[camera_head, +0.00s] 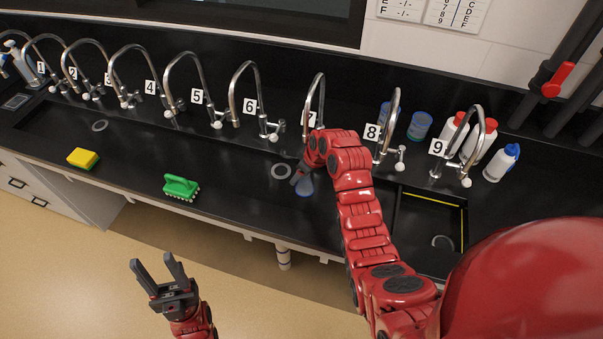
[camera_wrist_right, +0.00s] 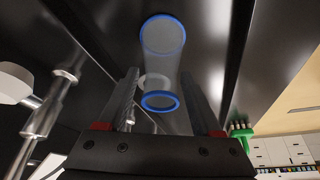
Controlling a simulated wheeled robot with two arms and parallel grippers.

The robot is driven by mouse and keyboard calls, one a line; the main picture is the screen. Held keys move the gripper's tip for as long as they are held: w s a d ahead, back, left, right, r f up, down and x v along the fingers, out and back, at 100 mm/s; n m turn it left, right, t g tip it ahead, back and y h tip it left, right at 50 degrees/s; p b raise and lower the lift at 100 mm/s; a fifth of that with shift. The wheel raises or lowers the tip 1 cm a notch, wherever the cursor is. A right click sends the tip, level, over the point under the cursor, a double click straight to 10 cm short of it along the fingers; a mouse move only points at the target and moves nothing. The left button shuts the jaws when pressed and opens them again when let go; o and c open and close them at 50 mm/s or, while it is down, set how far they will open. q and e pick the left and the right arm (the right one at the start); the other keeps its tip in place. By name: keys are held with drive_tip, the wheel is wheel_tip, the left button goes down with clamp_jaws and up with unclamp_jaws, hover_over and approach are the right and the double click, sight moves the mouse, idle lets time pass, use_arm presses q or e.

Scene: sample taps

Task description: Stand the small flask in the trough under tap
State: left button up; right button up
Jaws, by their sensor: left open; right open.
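The small flask (camera_head: 306,190) is clear with a blue rim and base, and it is in the black trough (camera_head: 235,168) in front of tap 7 (camera_head: 317,92). My right gripper (camera_head: 303,176) is right at it, partly covering it. In the right wrist view the flask (camera_wrist_right: 163,72) shows between the two spread fingers of my right gripper (camera_wrist_right: 165,98); it appears upright, with its blue-rimmed mouth towards me. Whether a finger touches it, I cannot tell. My left gripper (camera_head: 155,260) is open and empty, in front of the bench over the floor.
A dark drain ring (camera_head: 282,171) lies left of the flask. A green brush (camera_head: 181,187) and a yellow sponge (camera_head: 83,158) lie on the front ledge. White bottles (camera_head: 503,162) and blue-tinted vessels (camera_head: 420,125) stand at the right. Curved taps line the back.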

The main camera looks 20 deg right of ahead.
sight(309, 180)
drive_tip(key=shift+r+p, duration=0.25)
drive_tip(key=shift+p, duration=0.05)
drive_tip(key=shift+d+r+b, duration=0.1)
drive_tip(key=shift+r+b, duration=0.05)
drive_tip(key=shift+b, duration=0.2)
drive_tip(key=shift+b+v, duration=0.6)
drive_tip(key=shift+v, duration=0.5)
drive_tip(key=s+d, duration=0.1)
drive_tip(key=s+b, duration=0.1)
drive_tip(key=s, duration=0.1)
drive_tip(key=shift+d, duration=0.4)
drive_tip(key=s+d+p, duration=0.2)
drive_tip(key=s+d, duration=0.2)
drive_tip(key=s, duration=0.3)
drive_tip(key=shift+d, duration=0.35)
drive_tip(key=shift+s, duration=0.2)
